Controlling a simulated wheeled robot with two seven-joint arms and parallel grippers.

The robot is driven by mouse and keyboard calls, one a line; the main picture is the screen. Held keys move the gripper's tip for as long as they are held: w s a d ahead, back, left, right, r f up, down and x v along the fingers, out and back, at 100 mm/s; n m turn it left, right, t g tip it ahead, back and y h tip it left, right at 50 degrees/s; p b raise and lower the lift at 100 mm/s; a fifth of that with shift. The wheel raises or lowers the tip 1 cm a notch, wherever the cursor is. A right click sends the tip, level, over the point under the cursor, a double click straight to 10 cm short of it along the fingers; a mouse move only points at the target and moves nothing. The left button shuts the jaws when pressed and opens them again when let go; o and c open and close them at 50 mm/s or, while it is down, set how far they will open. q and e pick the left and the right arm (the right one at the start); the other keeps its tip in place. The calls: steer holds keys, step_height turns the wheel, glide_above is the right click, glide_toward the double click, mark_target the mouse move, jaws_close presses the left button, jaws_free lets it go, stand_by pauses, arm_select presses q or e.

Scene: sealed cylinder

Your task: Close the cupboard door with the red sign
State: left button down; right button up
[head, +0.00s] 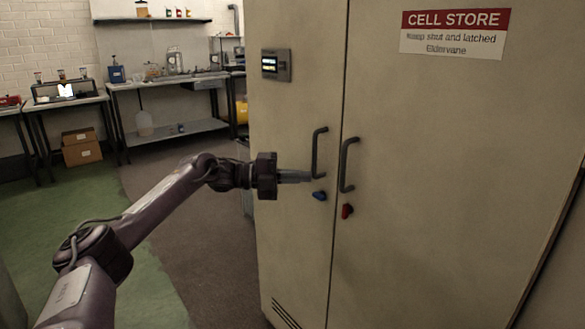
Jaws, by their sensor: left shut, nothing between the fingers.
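The tall beige cupboard has two doors side by side. The right door (435,180) carries the red and white CELL STORE sign (453,33) near its top. It has a dark bar handle (347,165) and a red latch knob (347,211). The left door (290,235) has its own bar handle (318,152) and a blue knob (320,196). A narrow dark seam runs between the doors; I cannot tell whether the right one is fully shut. My left gripper (305,177) is shut and empty, its tips beside the left handle's lower end; contact is unclear. My right gripper is not in view.
A small display panel (276,65) is on the left door. Workbenches (168,82) with lab items stand along the back wall, with cardboard boxes (82,146) under one. The floor (190,225) left of the cupboard is clear apart from my arm above it.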

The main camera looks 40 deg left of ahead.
arm_select(q)
steer(key=shift+w+a+r, duration=0.1)
steer(key=shift+w+a, duration=0.25)
steer(key=shift+a, duration=0.2)
steer(key=shift+w+a+r, duration=0.1)
steer(key=shift+w+a, duration=0.2)
steer(key=shift+a, duration=0.2)
steer(key=shift+w+a+f+p, duration=0.1)
steer(key=shift+w+a+p, duration=0.1)
steer(key=shift+w+a, duration=0.25)
steer(key=shift+w+a+f+p, duration=0.1)
steer(key=shift+w+a+p, duration=0.1)
steer(key=shift+a, duration=0.4)
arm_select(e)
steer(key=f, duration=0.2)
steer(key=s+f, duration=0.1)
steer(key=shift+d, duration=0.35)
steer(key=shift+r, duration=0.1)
